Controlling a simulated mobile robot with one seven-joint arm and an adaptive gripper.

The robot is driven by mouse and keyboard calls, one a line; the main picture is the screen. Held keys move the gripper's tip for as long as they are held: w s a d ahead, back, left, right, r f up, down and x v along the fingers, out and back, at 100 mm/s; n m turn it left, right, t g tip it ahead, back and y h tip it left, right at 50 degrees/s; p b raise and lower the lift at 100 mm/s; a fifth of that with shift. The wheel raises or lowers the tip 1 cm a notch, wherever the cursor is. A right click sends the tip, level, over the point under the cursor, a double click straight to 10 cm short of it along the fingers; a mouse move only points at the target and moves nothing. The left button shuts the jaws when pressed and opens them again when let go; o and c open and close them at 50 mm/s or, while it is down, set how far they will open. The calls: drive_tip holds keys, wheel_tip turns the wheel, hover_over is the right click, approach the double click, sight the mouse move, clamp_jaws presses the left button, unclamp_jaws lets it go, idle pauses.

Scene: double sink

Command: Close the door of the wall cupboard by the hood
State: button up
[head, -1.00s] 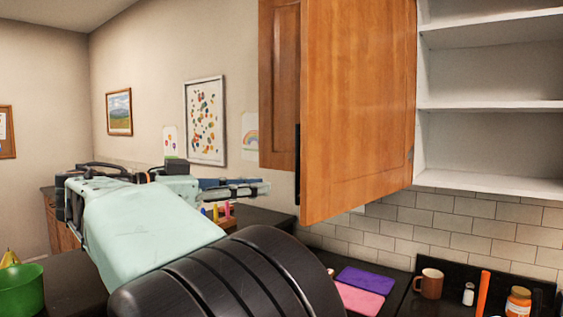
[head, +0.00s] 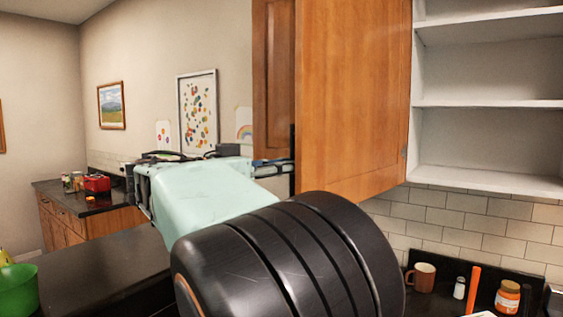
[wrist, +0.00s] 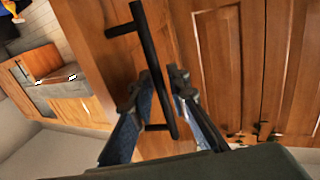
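The wall cupboard (head: 480,135) stands open at right, showing bare white shelves. Its wooden door (head: 352,95) swings out toward me, with its plain inner face in view. The door's black bar handle (head: 292,160) shows as a thin strip past the door's left edge. In the wrist view the handle (wrist: 152,60) runs between the two fingers of my gripper (wrist: 157,82). The fingers are apart, one on each side of the bar; I cannot tell whether they touch it. In the head view the gripper (head: 272,168) is partly hidden at the door's edge.
A panelled wooden front (head: 273,80) stands beyond the door. Below the cupboard are a brown mug (head: 422,277), a small white bottle (head: 459,288) and an orange-labelled jar (head: 508,297). A green bowl (head: 18,290) is at lower left.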

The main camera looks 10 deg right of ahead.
drive_tip(key=shift+d, duration=0.15)
drive_tip(key=shift+c, duration=0.4)
clamp_jaws()
